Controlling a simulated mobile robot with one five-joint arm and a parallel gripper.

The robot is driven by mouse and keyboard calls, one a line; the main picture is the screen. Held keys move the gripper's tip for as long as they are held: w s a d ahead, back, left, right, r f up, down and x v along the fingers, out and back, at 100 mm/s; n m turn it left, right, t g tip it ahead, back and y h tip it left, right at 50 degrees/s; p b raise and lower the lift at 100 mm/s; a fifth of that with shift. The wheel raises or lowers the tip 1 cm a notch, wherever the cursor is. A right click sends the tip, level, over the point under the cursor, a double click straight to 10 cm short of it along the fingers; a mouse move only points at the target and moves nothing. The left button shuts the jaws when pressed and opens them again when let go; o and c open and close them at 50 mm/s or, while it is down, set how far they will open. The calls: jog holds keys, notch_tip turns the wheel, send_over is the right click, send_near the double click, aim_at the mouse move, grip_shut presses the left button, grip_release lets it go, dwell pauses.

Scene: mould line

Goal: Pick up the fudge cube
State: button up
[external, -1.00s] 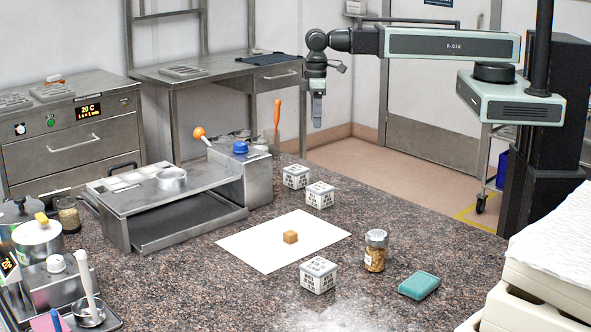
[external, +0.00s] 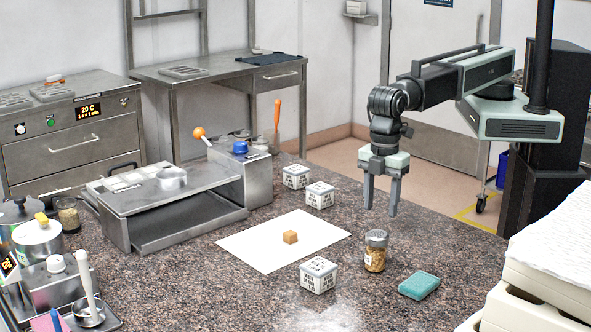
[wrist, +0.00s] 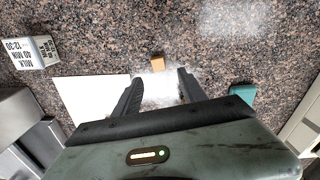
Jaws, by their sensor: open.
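The fudge cube (external: 290,237) is a small tan-brown block. It sits on the white sheet (external: 254,250) in the external view, with nothing touching it. My gripper (external: 380,211) points down with two grey fingers apart and nothing between them. It hangs above the counter to the right of the cube, over the area of the glass jar (external: 374,257). In the wrist view my gripper (wrist: 159,76) shows its two dark fingers spread, and a small brown shape lies just beyond them. I cannot tell whether that shape is the cube or the jar.
A labelled white box (external: 318,275) stands in front of the sheet, and two more (external: 296,176) (external: 320,195) stand behind it. A teal sponge (external: 419,286) lies right of the jar. A steel press (external: 180,205) stands left of the sheet.

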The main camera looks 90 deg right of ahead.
jog(key=f+b, duration=0.4)
jog(key=f, duration=0.1)
jog(key=f+b, duration=0.2)
jog(key=shift+d+f, duration=0.15)
jog(key=shift+d, duration=0.1)
jog(key=shift+r, duration=0.2)
grip_shut()
